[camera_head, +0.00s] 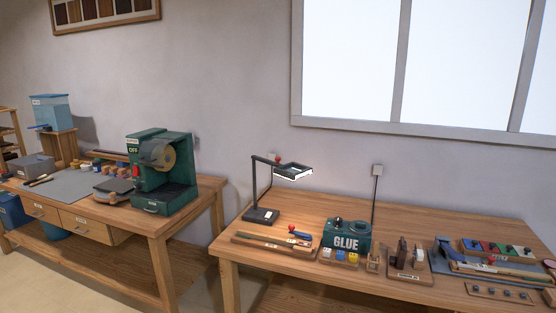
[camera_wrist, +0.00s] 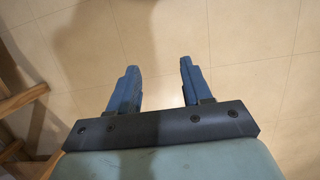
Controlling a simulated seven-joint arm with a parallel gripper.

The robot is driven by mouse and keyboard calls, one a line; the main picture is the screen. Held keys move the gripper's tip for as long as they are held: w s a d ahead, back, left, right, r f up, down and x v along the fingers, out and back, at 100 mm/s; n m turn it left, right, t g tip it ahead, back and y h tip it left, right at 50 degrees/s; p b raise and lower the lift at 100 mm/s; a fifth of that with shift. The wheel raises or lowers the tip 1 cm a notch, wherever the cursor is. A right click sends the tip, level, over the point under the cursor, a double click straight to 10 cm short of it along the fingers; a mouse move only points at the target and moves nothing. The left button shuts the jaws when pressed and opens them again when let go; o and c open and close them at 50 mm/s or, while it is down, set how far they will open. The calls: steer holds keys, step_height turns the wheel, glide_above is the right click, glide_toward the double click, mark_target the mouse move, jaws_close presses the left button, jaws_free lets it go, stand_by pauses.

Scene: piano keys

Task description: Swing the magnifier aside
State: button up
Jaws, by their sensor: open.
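The magnifier (camera_head: 293,170) is a dark-framed rectangular head with a bright underside. It hangs at the end of a dark jointed arm on a black base (camera_head: 261,216), at the left end of the right wooden bench. A small red knob (camera_head: 306,159) shows at the head. In the wrist view my gripper (camera_wrist: 157,72) has two blue fingers spread apart with nothing between them, above tiled floor. The gripper does not show in the head view, and the magnifier does not show in the wrist view.
A green glue box (camera_head: 346,237), wooden holders and a blue tray (camera_head: 450,262) stand along the right bench (camera_head: 386,295). A green machine (camera_head: 163,172) stands on the left bench. A gap separates the benches. In the wrist view, wooden legs (camera_wrist: 25,98) show at left.

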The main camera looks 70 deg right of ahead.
steer(key=w+d+r+m+t+h, duration=0.1)
steer(key=w+d+r+m, duration=0.1)
steer(key=w+d+r, duration=0.65)
steer(key=w+d+r+m+t+h, duration=0.2)
steer(key=w+d+r, duration=0.25)
steer(key=w, duration=0.65)
steer(key=w+d+r+m+g+h, duration=0.1)
steer(key=w+d+r+m+h, duration=0.15)
steer(key=d+r, duration=0.7)
steer(key=w+d+r+m+g+h, duration=0.15)
steer(key=d+m, duration=0.25)
steer(key=d, duration=1.3)
steer(key=w+d+r+m+g+h, duration=0.1)
steer(key=d+r+m+h, duration=0.15)
steer(key=d+r, duration=0.75)
steer(key=m+g+h, duration=0.2)
steer(key=m+g, duration=0.8)
steer(key=m, duration=0.4)
glide_toward(278, 158)
steer(key=x, duration=1)
steer(key=shift+w+d, duration=0.1)
steer(key=shift+d, duration=0.2)
steer(key=shift+c, duration=0.4)
